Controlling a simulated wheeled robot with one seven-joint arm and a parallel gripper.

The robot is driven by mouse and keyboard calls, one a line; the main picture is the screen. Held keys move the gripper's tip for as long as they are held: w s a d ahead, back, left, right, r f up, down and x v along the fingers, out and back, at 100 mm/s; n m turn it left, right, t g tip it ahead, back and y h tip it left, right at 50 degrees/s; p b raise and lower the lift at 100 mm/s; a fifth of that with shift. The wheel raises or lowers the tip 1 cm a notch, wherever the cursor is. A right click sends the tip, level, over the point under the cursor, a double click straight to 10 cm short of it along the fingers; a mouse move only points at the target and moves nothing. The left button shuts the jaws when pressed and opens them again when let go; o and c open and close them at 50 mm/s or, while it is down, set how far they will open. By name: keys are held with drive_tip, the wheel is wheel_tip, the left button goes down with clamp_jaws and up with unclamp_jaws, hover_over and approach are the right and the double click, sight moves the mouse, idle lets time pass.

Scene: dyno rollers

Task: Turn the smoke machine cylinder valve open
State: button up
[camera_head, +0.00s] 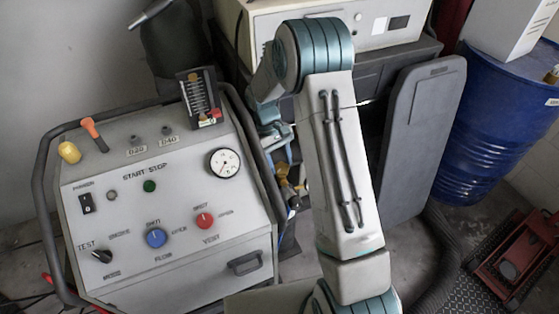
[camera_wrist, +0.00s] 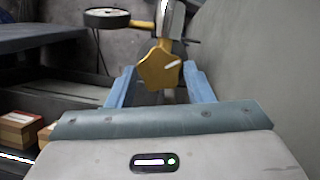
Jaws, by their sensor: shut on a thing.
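The cylinder valve's yellow, several-sided knob (camera_wrist: 160,70) with a white mark on its face shows in the wrist view. My gripper (camera_wrist: 158,84) has one blue finger on each side of the knob and is shut on it. The fingers hide parts of the knob's sides. A shiny metal stem (camera_wrist: 169,22) rises behind the knob. In the head view, brass-coloured fittings (camera_head: 284,181) show beside the control console, below my wrist. My arm and the console edge hide much of that spot, and the fingers are hard to make out there.
The control console (camera_head: 180,222) with knobs and a gauge stands at left. A grey panel (camera_head: 425,135) and a blue drum (camera_head: 498,125) stand right of my arm. Small boxes (camera_wrist: 18,128) lie at the wrist view's left.

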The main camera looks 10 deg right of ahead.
drive_tip(key=shift+w, duration=0.1)
drive_tip(key=o, duration=1)
drive_tip(key=shift+a, duration=0.1)
drive_tip(key=shift+v, duration=3.75)
